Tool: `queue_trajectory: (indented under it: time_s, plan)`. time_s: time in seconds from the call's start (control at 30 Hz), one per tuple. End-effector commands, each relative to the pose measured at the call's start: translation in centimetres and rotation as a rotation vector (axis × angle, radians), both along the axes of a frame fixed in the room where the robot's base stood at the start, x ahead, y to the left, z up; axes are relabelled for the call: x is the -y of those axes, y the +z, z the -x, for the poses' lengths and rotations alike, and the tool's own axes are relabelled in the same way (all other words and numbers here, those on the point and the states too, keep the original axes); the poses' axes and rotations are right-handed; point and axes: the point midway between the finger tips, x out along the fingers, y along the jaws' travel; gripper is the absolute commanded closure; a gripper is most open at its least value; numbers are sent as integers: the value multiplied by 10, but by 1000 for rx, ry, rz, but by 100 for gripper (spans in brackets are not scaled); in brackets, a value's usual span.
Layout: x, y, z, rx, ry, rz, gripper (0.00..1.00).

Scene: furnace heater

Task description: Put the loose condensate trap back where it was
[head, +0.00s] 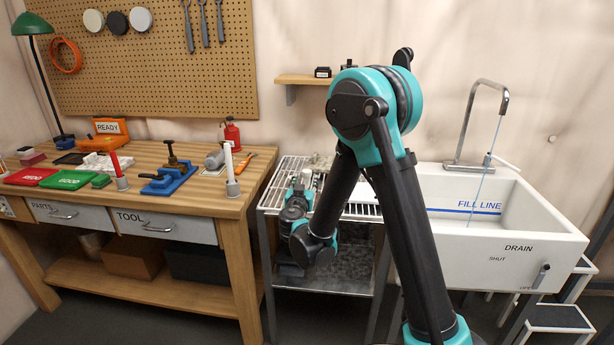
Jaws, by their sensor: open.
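My gripper (300,190) is at the left part of the wire rack (356,210), pointing away from me, and it is open. A small pale piece (307,177) shows right by its fingers; I cannot tell whether it is the condensate trap or whether it touches the fingers. My wrist and forearm hide part of the rack. I cannot make out the trap for certain anywhere in view.
The wooden workbench (145,200) on the left holds trays, a blue fixture (168,181), a grey cylindrical part (214,160) and a red can (232,133). A white sink (505,240) with a tall tap (485,110) stands on the right. A small shelf (305,79) hangs behind.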

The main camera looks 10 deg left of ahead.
Motion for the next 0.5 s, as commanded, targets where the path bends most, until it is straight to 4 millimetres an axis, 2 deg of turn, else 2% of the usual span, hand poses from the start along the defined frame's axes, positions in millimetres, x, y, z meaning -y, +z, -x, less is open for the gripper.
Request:
queue_trajectory:
  time_s: [0.03,0.2,0.33,0.5]
  plan:
    - [-1,0,11,0,3,0,52]
    - [-2,0,38,0,2,0,52]
    - [-2,0,50,0,1,0,52]
    - [-2,0,54,0,0,0,52]
